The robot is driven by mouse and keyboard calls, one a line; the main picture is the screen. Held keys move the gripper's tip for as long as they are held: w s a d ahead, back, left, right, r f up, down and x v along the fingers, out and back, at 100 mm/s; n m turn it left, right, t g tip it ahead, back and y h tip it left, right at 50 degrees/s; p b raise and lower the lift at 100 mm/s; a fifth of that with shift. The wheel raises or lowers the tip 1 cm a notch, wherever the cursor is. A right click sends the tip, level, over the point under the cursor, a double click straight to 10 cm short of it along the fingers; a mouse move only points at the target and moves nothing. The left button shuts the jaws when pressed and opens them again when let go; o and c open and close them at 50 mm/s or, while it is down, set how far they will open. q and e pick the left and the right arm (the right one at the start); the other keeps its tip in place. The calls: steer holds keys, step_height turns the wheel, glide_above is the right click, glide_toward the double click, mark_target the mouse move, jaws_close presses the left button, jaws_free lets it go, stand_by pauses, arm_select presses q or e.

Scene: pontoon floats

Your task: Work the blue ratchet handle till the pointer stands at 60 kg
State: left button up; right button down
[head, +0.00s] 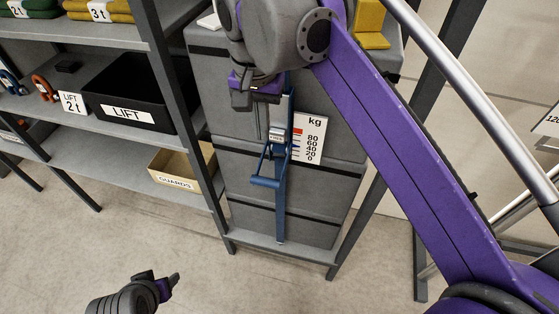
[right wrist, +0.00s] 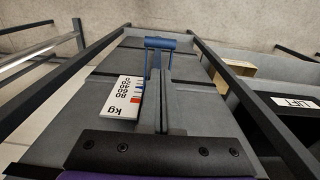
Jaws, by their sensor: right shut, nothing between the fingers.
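The blue ratchet handle (head: 266,181) sticks out low on the front of the grey stack, on a blue upright strip (head: 281,212). In the right wrist view the handle (right wrist: 160,43) is at top centre, apart from my gripper. The white kg scale (head: 309,139) stands beside the strip, marked 0 to 80, with a red patch near its top; it also shows upside down in the right wrist view (right wrist: 122,98). I cannot make out the pointer's reading. My right gripper (head: 242,102) is shut and empty, above and left of the handle. My left gripper (head: 174,279) is low, far from the handle; its jaw opening is unclear.
The grey stack (head: 235,185) stands in a dark frame. At left, shelves hold a black LIFT box (head: 128,91) and a GUARDS carton (head: 182,170). A yellow piece (head: 370,25) sits on top, behind my right arm. The floor in front is clear.

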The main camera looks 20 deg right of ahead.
mark_target(265, 181)
arm_select(q)
steer(key=shift+s+f+b, duration=0.4)
steer(key=shift+f+b, duration=0.1)
steer(key=shift+f, duration=0.2)
arm_select(e)
step_height(265, 181, down, 14)
steer(key=shift+d+r, duration=0.1)
steer(key=shift+d, duration=0.05)
steer(key=shift+s+a+f+t, duration=0.2)
steer(key=shift+f+t, duration=0.2)
steer(key=shift+f, duration=0.25)
arm_select(q)
step_height(265, 181, down, 9)
steer(key=s+b, duration=0.2)
steer(key=b, duration=0.5)
steer(key=shift+r+g, duration=0.2)
steer(key=shift+g, duration=0.1)
arm_select(e)
step_height(265, 181, down, 13)
steer(key=w+d+t+h, duration=0.1)
steer(key=t+h, duration=0.4)
steer(key=t, duration=0.2)
steer(key=shift+w+t+h, duration=0.25)
steer(key=shift+t+h, duration=0.05)
steer(key=shift+t, duration=0.1)
